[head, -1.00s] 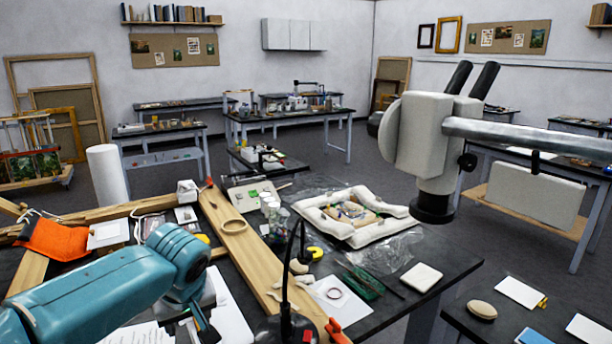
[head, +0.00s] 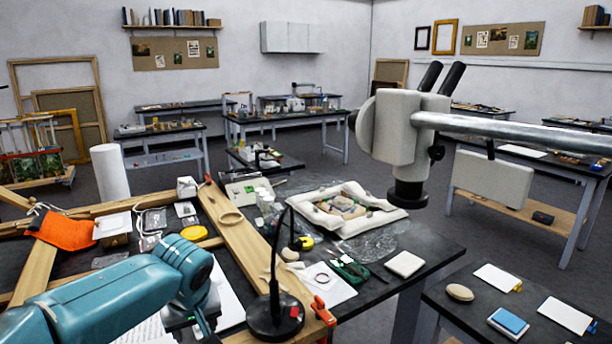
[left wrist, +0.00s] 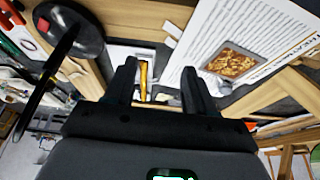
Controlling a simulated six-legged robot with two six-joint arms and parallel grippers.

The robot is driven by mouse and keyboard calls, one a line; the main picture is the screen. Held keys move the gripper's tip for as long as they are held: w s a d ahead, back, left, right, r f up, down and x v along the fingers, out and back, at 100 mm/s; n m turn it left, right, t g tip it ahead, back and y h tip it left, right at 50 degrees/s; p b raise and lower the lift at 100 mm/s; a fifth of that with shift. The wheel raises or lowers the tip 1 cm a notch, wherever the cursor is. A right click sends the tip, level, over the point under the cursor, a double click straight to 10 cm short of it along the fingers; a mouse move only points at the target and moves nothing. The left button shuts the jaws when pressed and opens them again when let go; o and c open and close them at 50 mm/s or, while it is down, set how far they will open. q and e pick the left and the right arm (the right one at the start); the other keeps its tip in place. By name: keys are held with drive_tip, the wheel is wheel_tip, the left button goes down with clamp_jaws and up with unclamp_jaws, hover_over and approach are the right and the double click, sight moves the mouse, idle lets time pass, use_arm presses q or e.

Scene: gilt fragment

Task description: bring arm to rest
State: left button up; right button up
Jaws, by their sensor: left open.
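My left arm is teal and comes in from the lower left of the head view. Its gripper (head: 203,322) points down over the workbench (head: 375,290), above white papers, left of the black lamp; its fingertips are mostly hidden there. In the left wrist view the two dark fingers (left wrist: 158,78) stand apart with nothing between them. Behind the gap lie a pale sheet and a thin yellow-orange item on the bench. A printed sheet with a picture (left wrist: 235,60) lies beyond the right finger. My right gripper is not in view.
A black lamp (head: 275,316) stands close right of the gripper. Wooden frame bars (head: 240,235) cross the bench. A white padded ring (head: 385,218) holds a fragment (head: 342,207). A microscope (head: 395,130) hangs at right. A side table (head: 450,315) stands at lower right.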

use_arm(q)
drive_tip(key=s+d+f+m+g+h+b, duration=0.1)
drive_tip(key=s+d+f, duration=0.1)
drive_tip(key=f, duration=0.7)
drive_tip(key=s+d+f+m+g+h+b, duration=0.1)
drive_tip(key=s+d+f+h, duration=0.1)
drive_tip(key=f, duration=0.6)
drive_tip(key=s+d+f+m+h+b, duration=0.1)
drive_tip(key=s+d+f+m, duration=0.15)
drive_tip(key=f, duration=0.65)
drive_tip(key=s+d+f+g+h+b, duration=0.1)
drive_tip(key=s+f+b, duration=0.3)
drive_tip(key=s+f, duration=1.4)
drive_tip(key=shift+s+d+n+h, duration=0.45)
drive_tip(key=shift+s+d+h, duration=0.1)
drive_tip(key=shift+s, duration=0.25)
